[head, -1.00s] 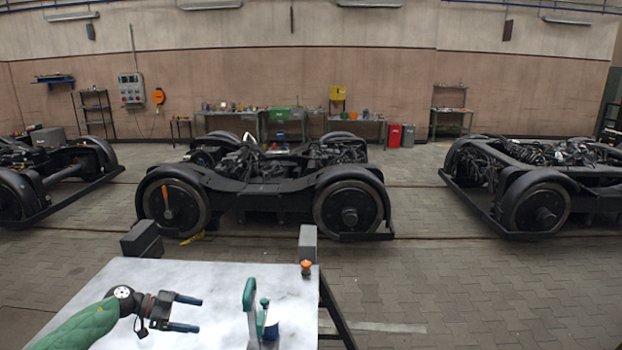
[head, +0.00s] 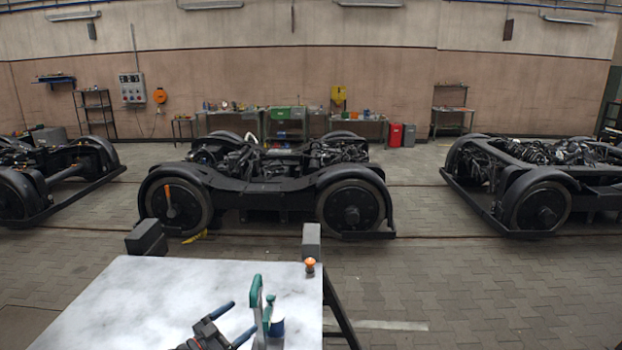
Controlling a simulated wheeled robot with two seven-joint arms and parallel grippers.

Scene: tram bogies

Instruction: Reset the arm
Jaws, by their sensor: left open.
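My left gripper (head: 243,317) is in the head view at the bottom, low over the white table (head: 170,290). Its two dark blue fingers are apart, empty, and point up and right. A green upright tool handle (head: 257,296) stands just right of the fingertips. Whether the fingers touch it I cannot tell. Most of my left arm is below the picture. My right gripper is not in view.
An orange-topped knob (head: 310,266) is at the table's far right corner. A black bogie (head: 265,195) stands beyond, with others at left and right. The table's left and middle surface is clear.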

